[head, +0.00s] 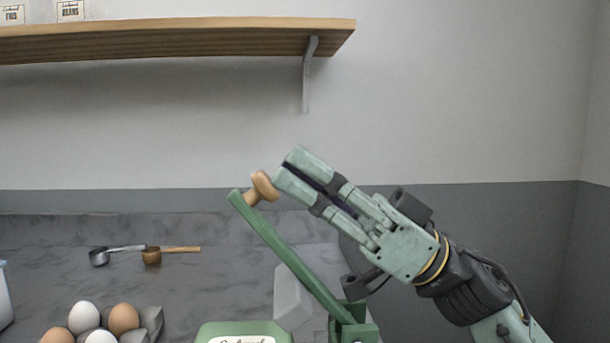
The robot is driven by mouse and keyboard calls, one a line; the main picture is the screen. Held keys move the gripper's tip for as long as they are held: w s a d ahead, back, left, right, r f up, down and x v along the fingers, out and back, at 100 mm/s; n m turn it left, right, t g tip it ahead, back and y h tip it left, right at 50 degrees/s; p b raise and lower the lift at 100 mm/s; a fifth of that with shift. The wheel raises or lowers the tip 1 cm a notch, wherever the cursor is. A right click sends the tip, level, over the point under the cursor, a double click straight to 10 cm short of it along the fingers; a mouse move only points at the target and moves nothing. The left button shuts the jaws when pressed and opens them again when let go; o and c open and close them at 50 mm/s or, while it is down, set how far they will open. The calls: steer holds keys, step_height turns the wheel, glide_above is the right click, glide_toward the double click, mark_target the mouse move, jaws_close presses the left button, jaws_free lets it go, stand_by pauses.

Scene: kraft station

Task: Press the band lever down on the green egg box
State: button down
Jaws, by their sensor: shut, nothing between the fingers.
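The green egg box (215,329) is at the bottom of the head view, partly cut off by the lower edge, with a white label on its front. Its green band lever (290,262) slants up and to the left from a green bracket (358,332) and ends in a wooden knob (262,187). The lever is raised. My gripper (284,168) is shut and empty, its fingertips pointing up and left beside the knob. The fingers are just right of the knob and slightly above it; I cannot tell whether they touch it.
A wooden shelf (180,38) with a metal bracket (308,75) is on the wall above. Several eggs (84,317) in a grey carton (151,322) are at the lower left. A metal scoop (99,257) and a wooden-handled scoop (152,256) lie on the grey counter (210,285).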

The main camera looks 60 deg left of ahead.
stand_by(0.8)
step_height(320, 180, up, 10)
stand_by(0.4)
stand_by(0.5)
